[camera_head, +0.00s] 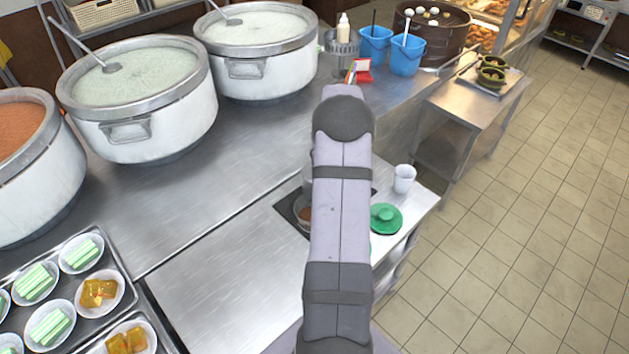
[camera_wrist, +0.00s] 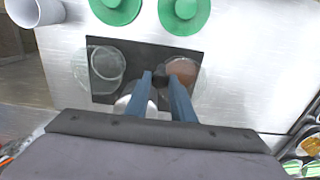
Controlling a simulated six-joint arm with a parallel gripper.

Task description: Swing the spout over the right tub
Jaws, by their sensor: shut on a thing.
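My gripper (camera_wrist: 160,78) has its two blue fingers closed on a small black piece (camera_wrist: 160,77), which looks like part of the spout. It is between two clear round tubs on a dark mat (camera_wrist: 135,52). In the wrist view, the left tub (camera_wrist: 107,63) looks empty and the right tub (camera_wrist: 183,72) holds something brown. A pale rounded thing (camera_wrist: 125,103) shows below the mat, partly behind the fingers. In the head view my arm hides the gripper, the spout and most of the mat; a brown-filled tub (camera_head: 304,214) shows at its left.
Two green lids (camera_wrist: 116,8) (camera_wrist: 185,12) lie beyond the mat in the wrist view; one lid (camera_head: 386,218) shows right of my arm in the head view. A white cup (camera_head: 404,179) stands near the counter edge. Large stockpots (camera_head: 140,95) stand left; bare counter (camera_head: 225,285) lies nearer.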

